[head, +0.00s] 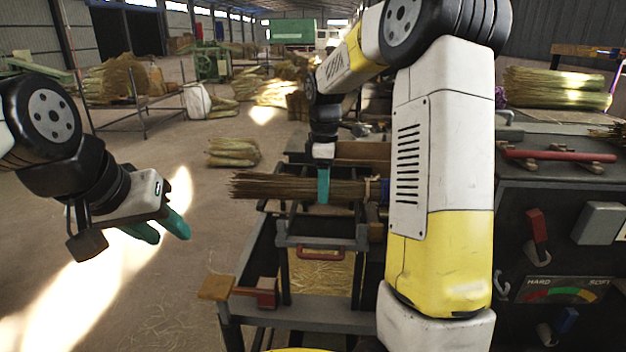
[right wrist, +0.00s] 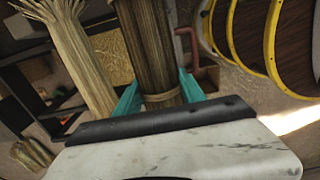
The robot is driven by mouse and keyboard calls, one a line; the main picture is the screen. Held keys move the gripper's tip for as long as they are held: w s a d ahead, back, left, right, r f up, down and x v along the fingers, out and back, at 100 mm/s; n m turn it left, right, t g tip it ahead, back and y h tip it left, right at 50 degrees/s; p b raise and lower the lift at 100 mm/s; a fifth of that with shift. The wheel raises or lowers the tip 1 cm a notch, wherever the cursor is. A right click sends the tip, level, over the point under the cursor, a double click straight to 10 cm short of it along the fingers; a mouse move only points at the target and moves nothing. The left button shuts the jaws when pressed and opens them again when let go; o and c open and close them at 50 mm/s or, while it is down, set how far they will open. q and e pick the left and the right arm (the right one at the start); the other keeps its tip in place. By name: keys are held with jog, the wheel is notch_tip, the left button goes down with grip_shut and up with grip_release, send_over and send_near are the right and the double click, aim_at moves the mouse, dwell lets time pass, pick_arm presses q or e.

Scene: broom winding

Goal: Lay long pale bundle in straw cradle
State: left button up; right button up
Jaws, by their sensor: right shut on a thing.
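A long straw bundle (head: 275,188) lies roughly level across a dark metal frame (head: 310,233), its loose end to the left. My right gripper (head: 323,185) comes down from above and is shut around it. In the right wrist view, the held bundle (right wrist: 150,45) looks brown and has a tie band near the teal fingers. A paler bundle (right wrist: 80,55) with a splayed end lies beside it there, apart from the fingers. I cannot tell which part is the straw cradle. My left gripper (head: 163,231) is open and empty over the floor at left.
A dark machine (head: 560,215) with levers and a hard-soft dial stands at right. Another bundle (head: 233,152) lies on the floor behind. Open floor lies between my left gripper and the frame.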

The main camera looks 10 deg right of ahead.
notch_tip(320, 180, down, 8)
dwell(0.5)
jog(key=shift+r, duration=0.1)
dwell(0.4)
jog(key=o, duration=1.5)
